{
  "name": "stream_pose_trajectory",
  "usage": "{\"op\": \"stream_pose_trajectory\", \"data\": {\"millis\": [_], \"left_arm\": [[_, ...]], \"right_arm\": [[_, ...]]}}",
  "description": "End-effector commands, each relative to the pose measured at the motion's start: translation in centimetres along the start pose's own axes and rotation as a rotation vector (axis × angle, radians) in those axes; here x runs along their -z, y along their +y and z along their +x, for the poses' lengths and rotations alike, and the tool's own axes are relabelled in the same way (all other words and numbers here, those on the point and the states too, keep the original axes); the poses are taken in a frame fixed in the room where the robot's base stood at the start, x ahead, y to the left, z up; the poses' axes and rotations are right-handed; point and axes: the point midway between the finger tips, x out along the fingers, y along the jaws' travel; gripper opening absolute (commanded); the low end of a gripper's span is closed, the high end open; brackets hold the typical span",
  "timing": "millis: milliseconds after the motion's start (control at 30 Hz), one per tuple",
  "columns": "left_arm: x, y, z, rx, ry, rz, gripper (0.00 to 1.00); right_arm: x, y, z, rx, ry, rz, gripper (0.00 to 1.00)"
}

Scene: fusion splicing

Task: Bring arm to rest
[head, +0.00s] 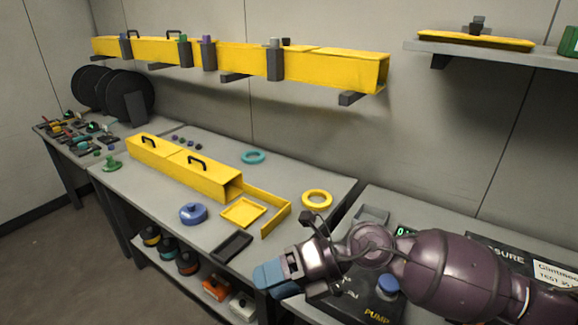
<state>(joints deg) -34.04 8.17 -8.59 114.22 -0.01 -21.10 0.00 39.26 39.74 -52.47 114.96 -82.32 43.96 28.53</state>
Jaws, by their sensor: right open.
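My right arm comes in from the right edge, dark purple and stretched toward the left. Its gripper (272,279) has blue-grey fingers and hangs in the air near the right end of the middle table (140,181). It is open, and I see nothing held in it. The arm passes over the pump panel (376,316) at the lower right and hides part of it. My left arm and gripper do not show.
The table holds a long yellow duct (185,168), a yellow tray (243,212), a yellow ring (317,199), a teal ring (253,157), a blue lidded piece (193,213) and a dark tray (232,247). Yellow ducting (335,69) runs along the wall above. Open floor lies at the left.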

Motion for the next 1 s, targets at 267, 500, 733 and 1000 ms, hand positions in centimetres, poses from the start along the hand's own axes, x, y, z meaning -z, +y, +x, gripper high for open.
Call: {"op": "stream_pose_trajectory", "data": {"millis": [267, 500, 733, 1000], "left_arm": [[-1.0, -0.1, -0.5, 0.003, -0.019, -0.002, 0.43], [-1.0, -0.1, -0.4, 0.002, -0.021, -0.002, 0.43], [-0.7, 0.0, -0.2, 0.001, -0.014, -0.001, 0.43], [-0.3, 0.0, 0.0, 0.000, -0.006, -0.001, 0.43]], "right_arm": [[-6.0, 4.9, -3.9, -0.534, -0.432, 0.287, 0.61], [-8.9, -1.2, -10.4, -0.802, -0.866, 0.738, 0.61], [-5.3, -11.9, -14.6, -0.902, -1.182, 1.224, 0.61], [4.9, -22.5, -16.4, -0.989, -1.409, 1.717, 0.61]]}}
